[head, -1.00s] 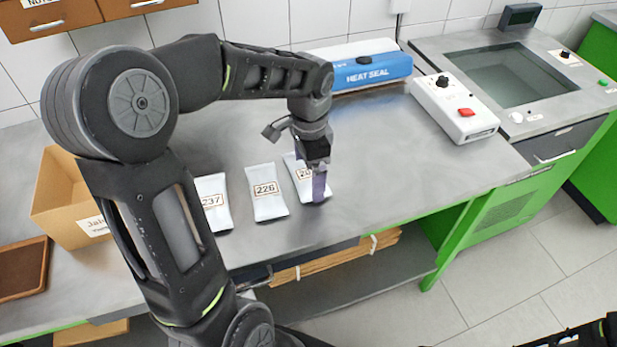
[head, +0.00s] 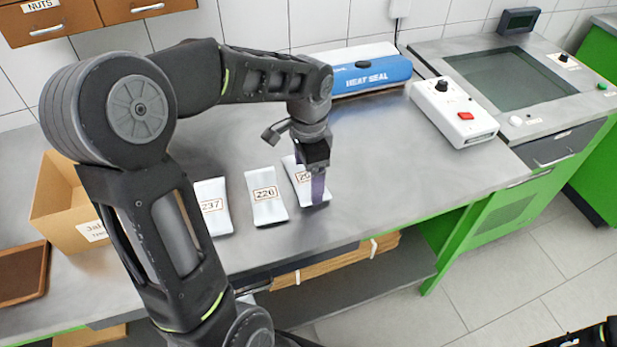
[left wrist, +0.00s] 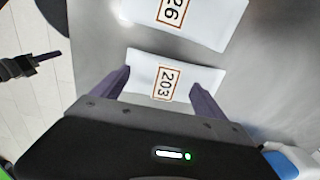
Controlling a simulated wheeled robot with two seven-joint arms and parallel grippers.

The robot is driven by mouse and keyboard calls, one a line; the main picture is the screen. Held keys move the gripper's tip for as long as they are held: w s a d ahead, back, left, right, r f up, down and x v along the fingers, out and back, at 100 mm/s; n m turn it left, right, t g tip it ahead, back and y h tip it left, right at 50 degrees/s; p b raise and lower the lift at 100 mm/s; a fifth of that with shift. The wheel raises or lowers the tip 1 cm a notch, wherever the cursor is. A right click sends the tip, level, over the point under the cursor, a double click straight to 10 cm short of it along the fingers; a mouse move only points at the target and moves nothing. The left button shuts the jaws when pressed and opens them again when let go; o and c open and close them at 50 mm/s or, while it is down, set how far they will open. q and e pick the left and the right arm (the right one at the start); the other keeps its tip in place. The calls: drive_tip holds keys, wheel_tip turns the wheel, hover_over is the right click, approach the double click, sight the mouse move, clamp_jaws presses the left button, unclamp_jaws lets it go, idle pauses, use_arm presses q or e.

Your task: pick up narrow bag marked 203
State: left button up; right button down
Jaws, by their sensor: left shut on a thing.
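The narrow white bag marked 203 (head: 298,170) lies on the steel bench, the rightmost of three white bags in the head view. Whether the bag is lifted off the bench cannot be told. My right gripper is not clearly seen.
The bag marked 226 (head: 265,196) lies just left of it, and the bag marked 237 (head: 212,207) is further left. A cardboard box (head: 62,205) stands at the left. A blue heat sealer (head: 370,75) and a white control box (head: 453,112) are behind. The bench's right front is clear.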

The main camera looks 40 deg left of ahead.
sight(309, 180)
use_arm(q)
wheel_tip(309, 180, up, 10)
drive_tip(key=shift+f, duration=0.15)
drive_tip(key=shift+f, duration=0.1)
idle(0.7)
